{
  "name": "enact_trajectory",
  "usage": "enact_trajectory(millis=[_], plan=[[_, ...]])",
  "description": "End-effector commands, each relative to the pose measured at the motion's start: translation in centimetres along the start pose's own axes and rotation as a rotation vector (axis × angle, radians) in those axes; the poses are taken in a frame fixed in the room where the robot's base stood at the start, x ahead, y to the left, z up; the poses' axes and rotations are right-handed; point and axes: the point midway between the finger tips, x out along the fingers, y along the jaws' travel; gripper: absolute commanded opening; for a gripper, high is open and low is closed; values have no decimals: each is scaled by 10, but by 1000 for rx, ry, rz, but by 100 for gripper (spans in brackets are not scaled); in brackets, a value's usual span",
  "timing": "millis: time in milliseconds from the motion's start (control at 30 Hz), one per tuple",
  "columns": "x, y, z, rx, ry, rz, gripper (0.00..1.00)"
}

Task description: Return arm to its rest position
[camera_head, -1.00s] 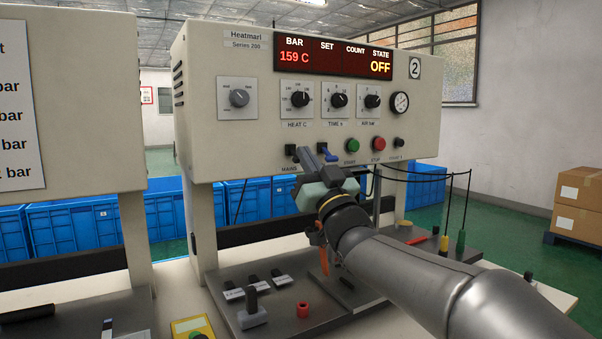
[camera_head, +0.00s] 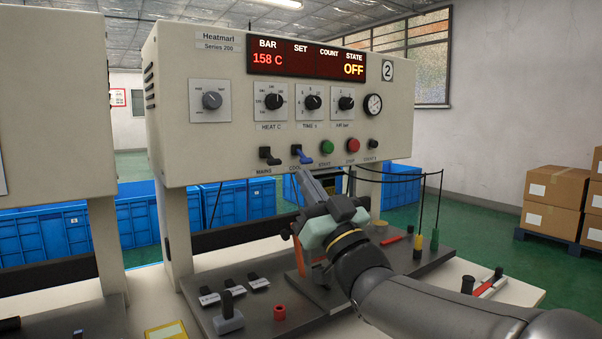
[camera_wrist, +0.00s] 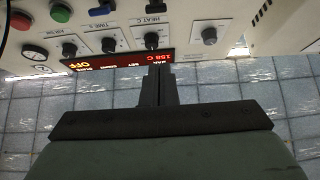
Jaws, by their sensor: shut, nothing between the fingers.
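My gripper (camera_head: 305,174) is shut and empty. It is in front of the lower part of the Heatmarl Series 200 machine (camera_head: 215,140), just below the blue COOL lever (camera_head: 302,155). I cannot tell from the head view whether the fingertips touch the lever. In the wrist view the shut fingers (camera_wrist: 157,76) point toward the panel, with the display and knobs beyond them. The display (camera_head: 306,60) reads 158 C and OFF. The black MAINS lever (camera_head: 269,156) is left of the blue one.
The bench below holds black clips (camera_head: 234,286), a red cylinder (camera_head: 279,312) and a grey block with a black handle (camera_head: 229,318). Cardboard boxes (camera_head: 555,190) and blue crates (camera_head: 245,199) stand behind.

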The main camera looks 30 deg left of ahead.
Motion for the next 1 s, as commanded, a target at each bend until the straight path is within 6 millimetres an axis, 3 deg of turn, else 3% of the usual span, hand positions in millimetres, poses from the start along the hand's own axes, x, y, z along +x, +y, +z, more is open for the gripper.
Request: enact_trajectory(millis=[500,567,667,767,833,900,1000], plan=[[-1,1,0,-1,-3,3,0],[-1,6,-1,-8,-23,20,0],[-7,33,-4,-40,-130,110,0],[-33,81,-6,-86,-345,284,0],[-70,117,-9,-108,-532,428,0],[-117,144,-12,-109,-721,567,0],[-191,162,-24,-74,-979,743,0]])
